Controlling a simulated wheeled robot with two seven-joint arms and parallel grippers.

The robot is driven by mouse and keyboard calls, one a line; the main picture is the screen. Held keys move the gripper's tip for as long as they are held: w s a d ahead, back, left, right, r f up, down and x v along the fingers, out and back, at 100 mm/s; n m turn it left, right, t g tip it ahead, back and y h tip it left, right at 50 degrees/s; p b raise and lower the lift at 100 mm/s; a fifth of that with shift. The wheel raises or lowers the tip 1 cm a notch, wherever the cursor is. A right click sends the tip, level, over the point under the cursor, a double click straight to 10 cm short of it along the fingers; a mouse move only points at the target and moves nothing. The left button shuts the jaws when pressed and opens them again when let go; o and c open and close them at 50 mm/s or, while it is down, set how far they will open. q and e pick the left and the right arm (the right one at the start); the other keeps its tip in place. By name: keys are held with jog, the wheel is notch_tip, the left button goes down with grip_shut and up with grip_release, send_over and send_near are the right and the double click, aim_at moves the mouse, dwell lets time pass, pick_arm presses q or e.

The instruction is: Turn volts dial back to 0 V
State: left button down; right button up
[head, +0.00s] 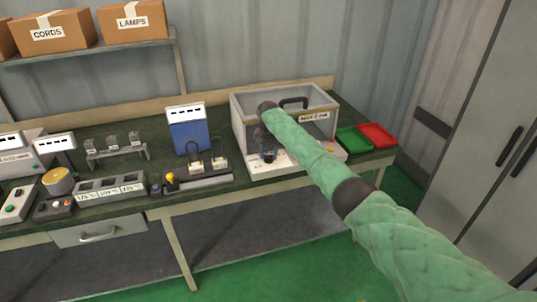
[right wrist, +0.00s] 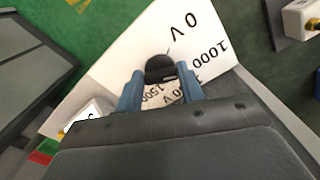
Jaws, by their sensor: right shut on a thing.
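The volts dial (right wrist: 160,68) is a dark round knob on a white panel (right wrist: 125,45) in the right wrist view. The panel carries the printed marks 0 V, 1000 V and part of a 1500 mark, seen upside down. My right gripper (right wrist: 160,88) is shut on the dial, one blue finger on each side. The fingers hide part of the dial, and I cannot tell which mark it points to. In the head view my right gripper (head: 268,154) is at the front panel of the grey tester box (head: 240,112), partly hidden by my arm. My left gripper is out of view.
A green tray (head: 353,140) and a red tray (head: 377,135) lie right of the tester. A blue box (head: 187,132) and two small padlock-shaped parts (head: 207,163) stand to its left. Boxes sit on a shelf above the bench.

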jog(key=n, duration=0.8)
jog(key=shift+d, duration=0.1)
jog(key=shift+w+r+n, duration=0.1)
jog(key=shift+n, duration=1)
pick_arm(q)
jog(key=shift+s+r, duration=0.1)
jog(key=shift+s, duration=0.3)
pick_arm(e)
jog(key=shift+n, duration=0.6)
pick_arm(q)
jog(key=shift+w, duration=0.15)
